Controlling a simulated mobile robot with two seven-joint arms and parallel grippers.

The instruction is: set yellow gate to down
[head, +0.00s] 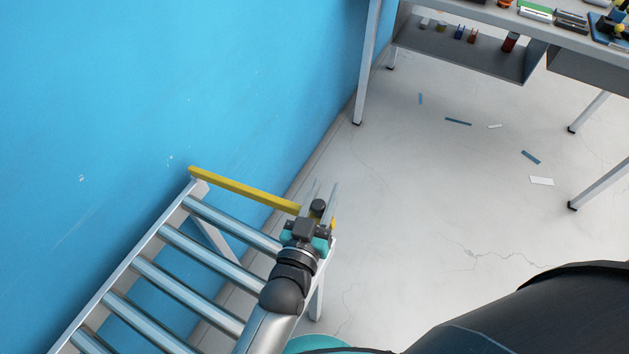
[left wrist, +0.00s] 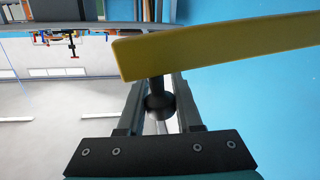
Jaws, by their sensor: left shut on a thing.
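The yellow gate (head: 245,190) is a long flat bar across the far end of the roller conveyor. Its left end is by the conveyor's wall-side corner and its right end is partly hidden behind my left gripper (head: 319,207). A black knob (head: 318,205) shows between the fingers there. In the left wrist view the gate (left wrist: 220,46) slants across the top, with the knob (left wrist: 159,103) on a short black stem between the fingers. My left gripper is shut on this knob. My right gripper is not in view.
The conveyor (head: 130,265) has several metal rollers and runs along the blue wall (head: 150,80). A grey workbench (head: 470,55) with a lower shelf stands at the upper right. The floor (head: 430,200) between is open, with a few thin scraps.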

